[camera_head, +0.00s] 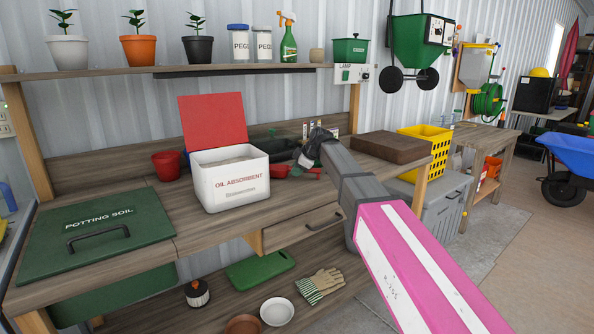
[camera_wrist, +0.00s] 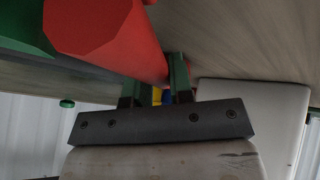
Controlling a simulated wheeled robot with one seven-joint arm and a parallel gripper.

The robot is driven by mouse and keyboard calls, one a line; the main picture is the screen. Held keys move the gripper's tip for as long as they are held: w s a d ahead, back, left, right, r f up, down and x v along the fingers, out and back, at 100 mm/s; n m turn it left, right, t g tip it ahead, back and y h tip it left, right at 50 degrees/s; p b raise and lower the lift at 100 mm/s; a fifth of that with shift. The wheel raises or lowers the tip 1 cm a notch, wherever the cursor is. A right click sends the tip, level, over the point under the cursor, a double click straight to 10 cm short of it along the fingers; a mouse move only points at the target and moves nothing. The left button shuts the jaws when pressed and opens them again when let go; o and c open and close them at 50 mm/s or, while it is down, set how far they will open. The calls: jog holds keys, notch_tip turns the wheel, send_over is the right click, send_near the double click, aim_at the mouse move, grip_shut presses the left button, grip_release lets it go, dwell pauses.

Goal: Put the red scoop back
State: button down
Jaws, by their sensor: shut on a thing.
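The red scoop (camera_wrist: 110,35) fills the upper left of the wrist view. My gripper (camera_wrist: 158,88) is shut on it, with its green fingers either side of a narrow part that is mostly hidden. In the head view the red scoop (camera_head: 281,171) shows just right of the white oil absorbent box (camera_head: 232,188), low over the bench by my gripper (camera_head: 301,161). The box's red lid (camera_head: 213,122) stands open, and pale grey material shows inside. I cannot tell whether the scoop touches the bench.
A green potting soil bin (camera_head: 95,235) is at the left of the bench (camera_head: 285,230). A red pot (camera_head: 166,165) stands left of the box. A dark green tray (camera_head: 272,142) lies behind, and a brown slab (camera_head: 390,146) lies right of my arm. A shelf (camera_head: 170,71) runs above.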

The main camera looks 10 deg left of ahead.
jog(key=c, duration=1)
grip_release()
jog(key=shift+f, duration=0.1)
jog(key=v, duration=1.2)
